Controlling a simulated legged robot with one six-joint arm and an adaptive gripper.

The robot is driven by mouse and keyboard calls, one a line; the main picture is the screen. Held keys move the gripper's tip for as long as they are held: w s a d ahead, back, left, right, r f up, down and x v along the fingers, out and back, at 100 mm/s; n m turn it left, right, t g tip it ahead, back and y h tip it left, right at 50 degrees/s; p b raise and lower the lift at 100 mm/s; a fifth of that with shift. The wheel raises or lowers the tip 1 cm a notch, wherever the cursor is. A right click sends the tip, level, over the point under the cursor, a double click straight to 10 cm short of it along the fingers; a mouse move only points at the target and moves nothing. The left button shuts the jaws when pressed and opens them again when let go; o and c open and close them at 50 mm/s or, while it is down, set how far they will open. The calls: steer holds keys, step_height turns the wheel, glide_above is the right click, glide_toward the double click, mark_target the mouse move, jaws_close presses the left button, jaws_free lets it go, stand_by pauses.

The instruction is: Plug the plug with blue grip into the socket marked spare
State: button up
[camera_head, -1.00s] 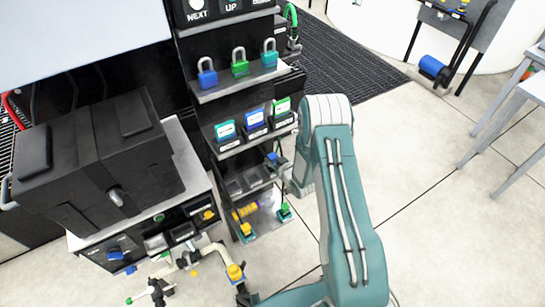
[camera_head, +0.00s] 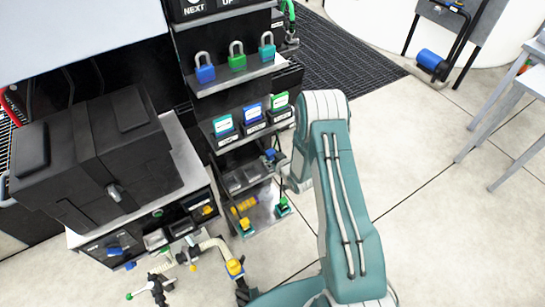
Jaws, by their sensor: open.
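A small blue part (camera_head: 270,154), which looks like the blue grip of a plug, shows at the right edge of the dark rack, below the label shelf. My gripper (camera_head: 277,163) is right beside it, small and partly hidden by my wrist. It is open; whether its fingers are around the blue grip or only beside it, I cannot tell. Another blue part (camera_head: 115,251) sits at the front of the low bench panel. Dark socket openings with small labels (camera_head: 183,229) show on that panel; the labels are too small to read, so I cannot pick out the spare socket.
A yellow plug-like part (camera_head: 246,224) and a green one (camera_head: 283,206) stand low on the rack. Blue, green and teal padlocks (camera_head: 237,56) stand on a shelf above. A big black case (camera_head: 95,160) lies on the bench at left.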

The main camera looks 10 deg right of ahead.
steer(key=v, duration=1.2)
steer(key=shift+w, duration=0.1)
step_height(320, 180, up, 24)
steer(key=s+d+m+g+h, duration=0.1)
steer(key=s+d+g+h, duration=0.1)
steer(key=g+h, duration=0.25)
steer(key=s+a+r+m+g, duration=0.1)
steer(key=s+r, duration=0.3)
steer(key=s, duration=0.4)
steer(key=s+a+r+g, duration=0.1)
steer(key=s+r, duration=0.3)
steer(key=s, duration=0.4)
steer(key=s+a+r+m+g, duration=0.1)
steer(key=s+a+r, duration=0.2)
steer(key=s+r, duration=0.2)
steer(key=s, duration=0.3)
steer(key=shift+a+m, duration=0.3)
